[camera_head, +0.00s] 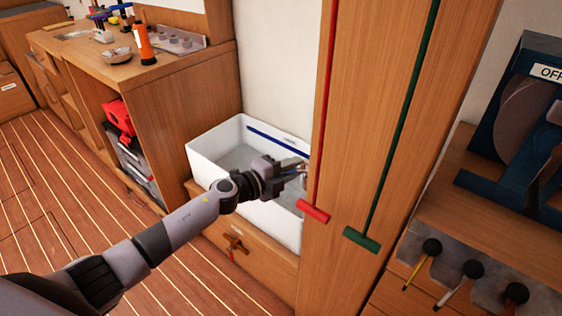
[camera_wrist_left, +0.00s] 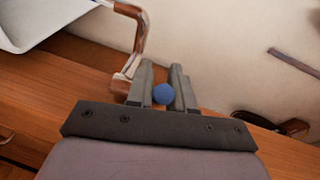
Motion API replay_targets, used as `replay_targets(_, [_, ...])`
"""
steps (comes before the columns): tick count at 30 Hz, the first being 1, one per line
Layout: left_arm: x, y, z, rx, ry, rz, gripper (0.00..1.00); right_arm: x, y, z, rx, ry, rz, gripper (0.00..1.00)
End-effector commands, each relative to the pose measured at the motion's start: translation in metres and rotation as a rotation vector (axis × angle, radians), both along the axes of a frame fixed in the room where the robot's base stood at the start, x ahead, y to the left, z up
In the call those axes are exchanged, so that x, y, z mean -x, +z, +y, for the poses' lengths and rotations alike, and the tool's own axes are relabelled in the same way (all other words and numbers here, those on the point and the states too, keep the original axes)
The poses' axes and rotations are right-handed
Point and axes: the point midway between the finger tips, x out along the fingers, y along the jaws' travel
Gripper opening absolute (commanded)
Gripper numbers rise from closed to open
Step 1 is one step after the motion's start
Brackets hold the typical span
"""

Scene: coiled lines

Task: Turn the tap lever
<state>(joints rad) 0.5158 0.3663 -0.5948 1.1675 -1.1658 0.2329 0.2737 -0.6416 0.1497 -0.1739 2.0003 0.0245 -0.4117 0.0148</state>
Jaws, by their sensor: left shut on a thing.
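My left gripper (camera_head: 300,169) reaches over the right part of a white basin, beside a wooden panel. In the left wrist view, its two grey fingers (camera_wrist_left: 163,84) are shut on a round blue knob, the end of the tap lever (camera_wrist_left: 163,94). The rest of the lever is hidden by the fingers. A copper-coloured tap pipe (camera_wrist_left: 139,42) bends just left of the fingers, close to the pale wall. In the head view the tap is mostly hidden behind my gripper. My right gripper is not in view.
The white basin (camera_head: 203,155) sits on a wooden cabinet. Red (camera_head: 313,211) and green (camera_head: 361,240) T-handled rods hang on the wooden panel (camera_head: 340,150), close right of my gripper. A workbench with an orange torch (camera_head: 143,43) stands left. The plank floor is clear.

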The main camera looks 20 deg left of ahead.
Motion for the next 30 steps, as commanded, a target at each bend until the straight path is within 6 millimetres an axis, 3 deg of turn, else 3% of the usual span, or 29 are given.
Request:
replay_targets(13, [-0.001,0.000,-0.001,-0.001,0.007,-0.001,0.00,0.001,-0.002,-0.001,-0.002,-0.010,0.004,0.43])
replay_targets(14, [-0.001,0.000,-0.001,-0.001,0.007,-0.001,0.31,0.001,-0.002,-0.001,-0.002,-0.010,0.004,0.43])
replay_targets(15, [-0.001,0.000,-0.001,-0.001,0.007,-0.001,0.42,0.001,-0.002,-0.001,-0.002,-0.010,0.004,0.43])
replay_targets(25, [0.001,0.000,-0.001,0.000,0.006,0.001,0.42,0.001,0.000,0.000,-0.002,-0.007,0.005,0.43])
replay_targets(30, [0.014,0.003,0.009,-0.002,0.007,0.001,0.42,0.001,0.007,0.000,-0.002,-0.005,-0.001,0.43])
